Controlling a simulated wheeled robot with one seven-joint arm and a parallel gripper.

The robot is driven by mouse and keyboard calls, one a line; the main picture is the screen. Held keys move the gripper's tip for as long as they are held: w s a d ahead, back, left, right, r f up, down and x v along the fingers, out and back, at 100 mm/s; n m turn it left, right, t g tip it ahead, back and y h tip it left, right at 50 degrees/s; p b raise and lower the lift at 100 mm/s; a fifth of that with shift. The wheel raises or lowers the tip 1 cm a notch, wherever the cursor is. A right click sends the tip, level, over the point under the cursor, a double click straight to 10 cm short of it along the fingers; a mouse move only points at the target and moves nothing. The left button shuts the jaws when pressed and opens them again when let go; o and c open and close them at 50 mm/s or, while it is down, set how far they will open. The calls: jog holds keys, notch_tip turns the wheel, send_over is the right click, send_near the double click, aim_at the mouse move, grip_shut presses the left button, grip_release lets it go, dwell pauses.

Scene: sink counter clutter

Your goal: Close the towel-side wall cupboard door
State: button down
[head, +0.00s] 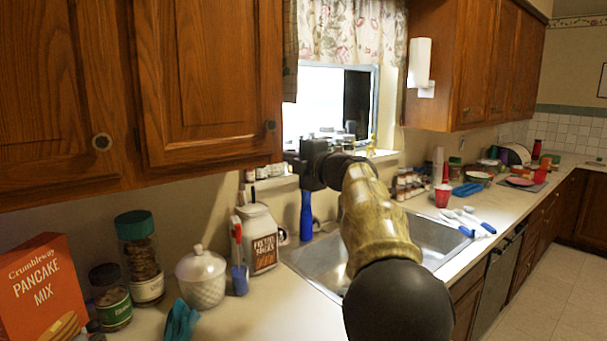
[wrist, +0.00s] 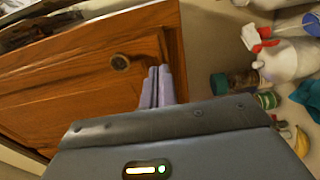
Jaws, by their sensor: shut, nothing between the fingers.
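The wall cupboard beside the paper towel (head: 420,62) is at the right in the head view; its wooden doors (head: 480,65) look flush with the frame. A nearer wall cupboard at upper left has two wooden doors, the right one (head: 205,75) with a round knob (head: 270,126). My gripper (head: 291,157) is just right of and below that knob. In the wrist view, my gripper's fingers (wrist: 158,87) are shut and empty, in front of a wooden door (wrist: 60,85) beside its knob (wrist: 120,62). Contact with the door cannot be told.
Below the left cupboard stand a pancake mix box (head: 42,290), jars (head: 140,255), a white lidded pot (head: 201,278) and a labelled canister (head: 258,238). The sink (head: 320,262) lies under my arm. A red cup (head: 443,195) and utensils are farther right.

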jog(key=v, duration=0.3)
jog(key=b+v, duration=0.1)
jog(key=v, duration=0.2)
jog(key=shift+s+a, duration=0.2)
jog(key=shift+a, duration=0.1)
jog(key=shift+a+f, duration=0.1)
